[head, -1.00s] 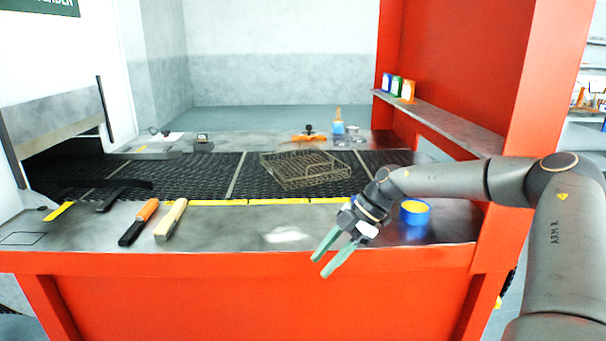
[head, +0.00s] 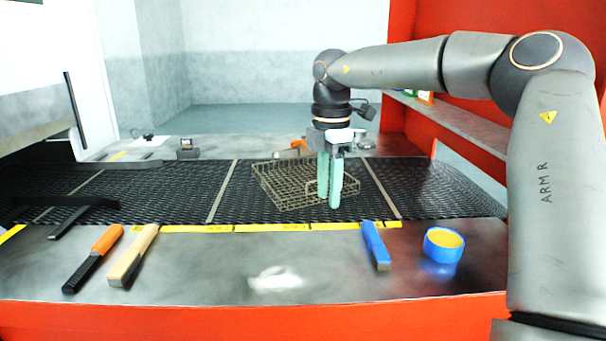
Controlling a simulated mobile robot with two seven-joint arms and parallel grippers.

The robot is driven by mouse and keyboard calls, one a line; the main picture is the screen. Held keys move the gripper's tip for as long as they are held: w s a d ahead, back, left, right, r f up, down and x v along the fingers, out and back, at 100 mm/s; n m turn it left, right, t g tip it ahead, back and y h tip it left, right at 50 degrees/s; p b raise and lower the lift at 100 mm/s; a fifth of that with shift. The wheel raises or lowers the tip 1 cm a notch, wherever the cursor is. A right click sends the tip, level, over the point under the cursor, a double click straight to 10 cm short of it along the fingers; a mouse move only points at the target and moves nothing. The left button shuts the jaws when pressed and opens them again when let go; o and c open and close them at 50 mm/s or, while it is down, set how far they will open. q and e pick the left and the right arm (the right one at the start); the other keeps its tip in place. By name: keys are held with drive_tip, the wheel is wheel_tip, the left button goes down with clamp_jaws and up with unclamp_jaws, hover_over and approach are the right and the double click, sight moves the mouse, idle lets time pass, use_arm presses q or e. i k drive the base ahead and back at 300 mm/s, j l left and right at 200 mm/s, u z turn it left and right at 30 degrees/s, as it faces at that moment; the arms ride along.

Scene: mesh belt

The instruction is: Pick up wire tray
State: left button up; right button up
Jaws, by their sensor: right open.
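The wire tray (head: 283,188) is a shallow brownish mesh basket lying on the black mesh belt (head: 190,196), near the middle of the view. My right gripper (head: 331,203) points straight down at the tray's right end. Its green fingers are open and overlap the tray's right side in the picture. They hide part of that end, and I cannot tell whether they touch the wire. My left gripper is not in view.
On the front ledge lie an orange-handled tool (head: 94,256), a wooden-handled tool (head: 132,254), a blue-handled tool (head: 375,245) and a blue and yellow roll (head: 444,246). A red post and shelf (head: 455,125) stand at the right.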

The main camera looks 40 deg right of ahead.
sight(263, 184)
drive_tip(key=i+l, duration=0.3)
drive_tip(key=l, duration=0.15)
drive_tip(key=i+l, duration=0.3)
drive_tip(key=l, duration=0.15)
